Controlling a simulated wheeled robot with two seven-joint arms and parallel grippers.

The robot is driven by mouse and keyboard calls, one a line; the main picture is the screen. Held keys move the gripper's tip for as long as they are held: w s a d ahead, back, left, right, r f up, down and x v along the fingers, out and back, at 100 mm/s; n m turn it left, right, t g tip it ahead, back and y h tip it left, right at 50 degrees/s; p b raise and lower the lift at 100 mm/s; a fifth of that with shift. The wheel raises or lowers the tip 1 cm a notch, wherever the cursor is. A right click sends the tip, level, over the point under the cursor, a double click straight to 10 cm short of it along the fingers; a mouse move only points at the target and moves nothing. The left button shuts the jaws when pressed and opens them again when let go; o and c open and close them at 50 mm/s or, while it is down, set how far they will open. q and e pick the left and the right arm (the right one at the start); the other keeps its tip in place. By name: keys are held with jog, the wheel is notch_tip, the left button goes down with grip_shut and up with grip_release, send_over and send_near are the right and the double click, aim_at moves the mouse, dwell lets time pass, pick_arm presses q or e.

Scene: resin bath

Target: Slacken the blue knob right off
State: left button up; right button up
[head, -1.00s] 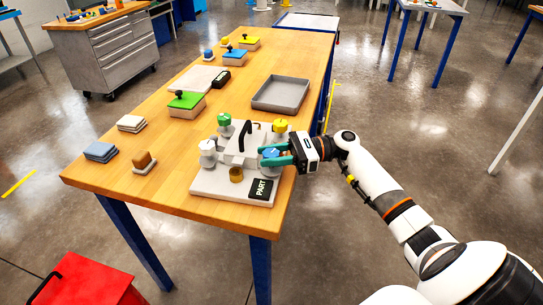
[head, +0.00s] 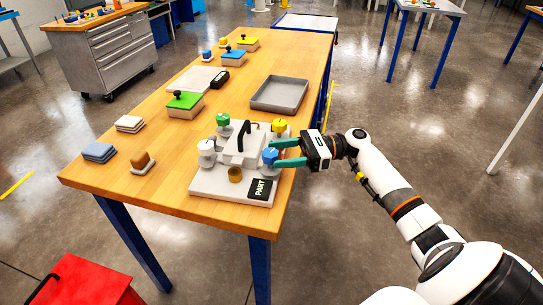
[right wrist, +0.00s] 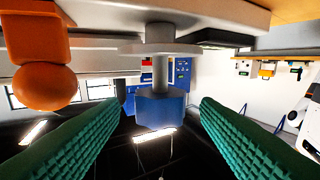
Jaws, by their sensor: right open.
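The blue knob (head: 270,155) sits at the right side of the grey fixture (head: 205,184) on the wooden table. In the right wrist view the blue knob (right wrist: 160,109) is on a grey stem, centred between the two green fingers. My right gripper (head: 274,154) is open, with its fingers pointing left at the knob; the wrist view shows a gap on both sides of it (right wrist: 160,125). A green knob (head: 222,120), a yellow knob (head: 279,125) and a white knob (head: 206,147) are on the same fixture. My left gripper is not in view.
A black handle (head: 243,132) stands up on the fixture's middle block. A grey tray (head: 280,94) lies behind. Free air lies right of the table.

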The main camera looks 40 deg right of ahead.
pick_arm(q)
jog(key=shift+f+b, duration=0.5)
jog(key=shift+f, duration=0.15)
pick_arm(e)
jog(key=v, duration=0.8)
jog(key=shift+s+d, duration=0.2)
jog(key=shift+d, duration=0.15)
